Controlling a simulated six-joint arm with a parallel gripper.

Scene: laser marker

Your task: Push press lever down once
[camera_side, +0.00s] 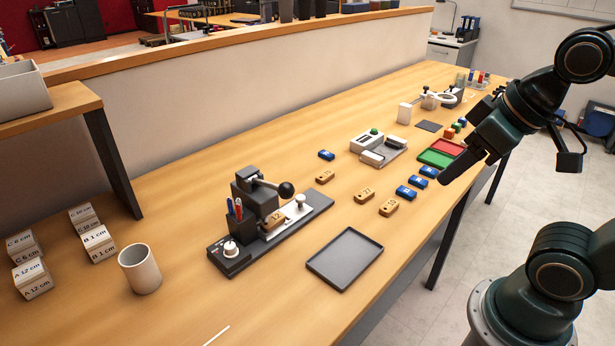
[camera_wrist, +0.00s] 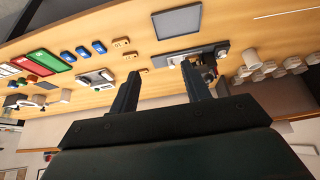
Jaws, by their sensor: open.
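The press (camera_side: 255,195) is a dark block on a long dark base (camera_side: 227,263). Its lever (camera_side: 286,189) is a light arm with a black ball knob, sticking out to the right above the base. A wooden block (camera_side: 273,219) sits in the press under the lever. My gripper (camera_side: 463,170) is open and empty, well to the right of the press and above the table's front edge. In the wrist view my gripper (camera_wrist: 161,72) shows two spread dark fingers. The press (camera_wrist: 208,68) is partly hidden behind the right finger there.
An empty dark tray (camera_side: 345,258) lies in front of the press. Loose wooden blocks (camera_side: 362,195) and blue blocks (camera_side: 406,192) lie between press and gripper. A white cup (camera_side: 140,270) and labelled boxes (camera_side: 97,240) stand left. Green (camera_side: 437,158) and red (camera_side: 448,147) trays lie farther back.

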